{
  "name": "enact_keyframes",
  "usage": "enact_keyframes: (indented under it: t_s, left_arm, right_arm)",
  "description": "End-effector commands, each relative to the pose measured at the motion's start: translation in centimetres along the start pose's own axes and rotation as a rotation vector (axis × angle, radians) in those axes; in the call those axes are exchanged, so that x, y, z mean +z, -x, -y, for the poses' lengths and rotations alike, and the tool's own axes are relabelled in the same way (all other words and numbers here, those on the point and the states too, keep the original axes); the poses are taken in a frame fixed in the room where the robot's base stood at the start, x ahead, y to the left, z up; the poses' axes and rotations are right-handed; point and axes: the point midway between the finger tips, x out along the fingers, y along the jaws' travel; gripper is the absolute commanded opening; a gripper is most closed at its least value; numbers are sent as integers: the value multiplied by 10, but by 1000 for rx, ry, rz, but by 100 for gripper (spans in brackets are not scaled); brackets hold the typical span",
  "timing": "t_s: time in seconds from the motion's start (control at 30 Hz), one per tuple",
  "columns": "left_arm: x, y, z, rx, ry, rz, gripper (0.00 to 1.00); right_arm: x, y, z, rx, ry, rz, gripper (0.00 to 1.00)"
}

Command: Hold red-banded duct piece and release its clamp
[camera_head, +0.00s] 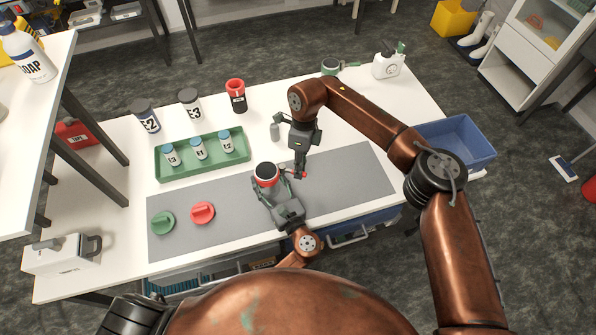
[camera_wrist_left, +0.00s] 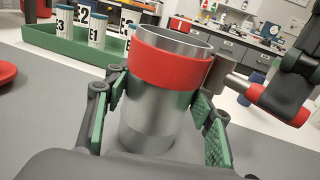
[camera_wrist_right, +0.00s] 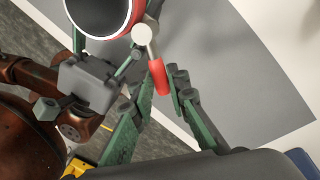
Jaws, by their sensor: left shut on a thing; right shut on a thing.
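The red-banded duct piece (camera_head: 267,176) is a short metal cylinder with an open top, standing upright on the grey mat (camera_head: 345,185). In the left wrist view its red band (camera_wrist_left: 172,63) circles the upper part. My left gripper (camera_head: 270,186) is shut around its body, fingers on both sides below the band. The clamp lever (camera_wrist_left: 270,97) sticks out sideways from the band and ends in a red grip (camera_wrist_right: 157,78). My right gripper (camera_wrist_right: 163,98) is shut on that red grip; in the head view the right gripper (camera_head: 301,172) is right of the duct.
A red cap (camera_head: 202,212) and a green cap (camera_head: 162,222) lie on the mat. A green tray (camera_head: 235,157) holds several labelled bottles. Canisters and a red-topped can (camera_head: 236,95) stand behind; a blue bin (camera_head: 457,140) is at right.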

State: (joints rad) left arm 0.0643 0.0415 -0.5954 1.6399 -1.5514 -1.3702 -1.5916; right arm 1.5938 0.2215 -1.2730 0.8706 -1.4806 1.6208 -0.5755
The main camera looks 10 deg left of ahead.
Motion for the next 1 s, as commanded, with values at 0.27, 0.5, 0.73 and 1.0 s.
enact_keyframes:
  t_s: [0.27,0.5,0.73,1.0]
  left_arm:
    - [-1,0,-1,2,-2,-1,19]
    - [-1,0,-1,2,-2,-1,19]
    - [-1,0,-1,2,-2,-1,19]
    - [-1,0,-1,2,-1,-1,19]
  right_arm:
    - [3,4,14,-4,234,-49,0]
    - [6,5,22,-4,383,-78,0]
    - [8,6,26,-4,464,-93,0]
    - [8,6,27,-4,493,-99,0]
